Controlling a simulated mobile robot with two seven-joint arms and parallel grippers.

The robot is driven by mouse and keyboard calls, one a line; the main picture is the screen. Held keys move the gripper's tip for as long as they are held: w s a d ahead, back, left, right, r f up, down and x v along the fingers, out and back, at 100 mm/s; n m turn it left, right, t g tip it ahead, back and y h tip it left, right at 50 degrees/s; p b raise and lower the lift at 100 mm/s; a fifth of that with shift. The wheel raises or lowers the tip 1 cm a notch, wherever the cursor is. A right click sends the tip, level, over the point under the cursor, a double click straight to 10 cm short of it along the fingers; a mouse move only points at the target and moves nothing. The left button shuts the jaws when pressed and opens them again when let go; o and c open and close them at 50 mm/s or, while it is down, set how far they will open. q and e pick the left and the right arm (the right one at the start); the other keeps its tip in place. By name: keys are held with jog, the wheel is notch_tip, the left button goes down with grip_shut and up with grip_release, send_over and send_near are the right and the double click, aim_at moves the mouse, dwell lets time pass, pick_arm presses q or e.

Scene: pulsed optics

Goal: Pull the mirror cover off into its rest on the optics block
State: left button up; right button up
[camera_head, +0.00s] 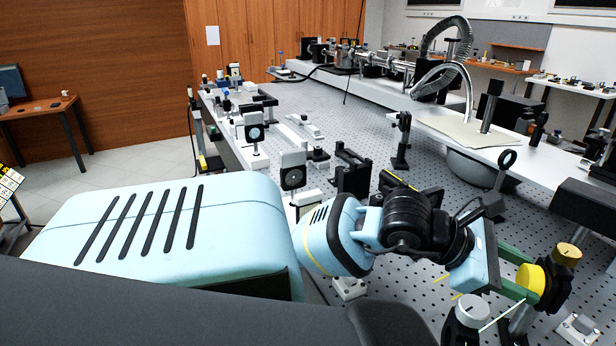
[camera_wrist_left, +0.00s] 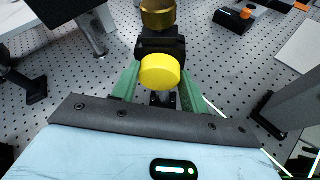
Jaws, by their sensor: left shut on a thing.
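The mirror cover, a round yellow cap (camera_head: 531,278), is between the green fingers of my left gripper (camera_head: 524,291), which is shut on it. In the left wrist view the yellow cap (camera_wrist_left: 160,72) sits between the two green fingers (camera_wrist_left: 158,88), in front of a black mount (camera_wrist_left: 168,46) with a gold knob (camera_wrist_left: 157,13) on top. The gold knob (camera_head: 568,254) also shows just behind the cap in the head view. The cap and mount overlap in view; I cannot tell whether they touch. I cannot make out the rest. My right gripper is not in view.
The perforated optics table (camera_head: 345,105) carries several black posts and mounts. A post with a ring holder (camera_head: 507,160) stands behind my left wrist. A white-topped post (camera_head: 472,312) is close to the gripper. A white shelf (camera_head: 540,160) runs along the right.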

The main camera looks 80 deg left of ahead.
pick_arm(q)
jog(key=shift+s+a+f, duration=0.1)
jog(key=shift+s+a, duration=0.05)
jog(key=shift+s, duration=0.05)
jog(key=shift+s+a, duration=0.2)
jog(key=shift+s, duration=0.1)
jog(key=shift+s+a+b, duration=0.4)
jog(key=shift+s+b, duration=0.05)
jog(key=shift+s, duration=0.1)
jog(key=s+a, duration=0.1)
jog(key=s, duration=0.2)
jog(key=shift+a+b, duration=0.35)
jog(key=shift+b, duration=0.05)
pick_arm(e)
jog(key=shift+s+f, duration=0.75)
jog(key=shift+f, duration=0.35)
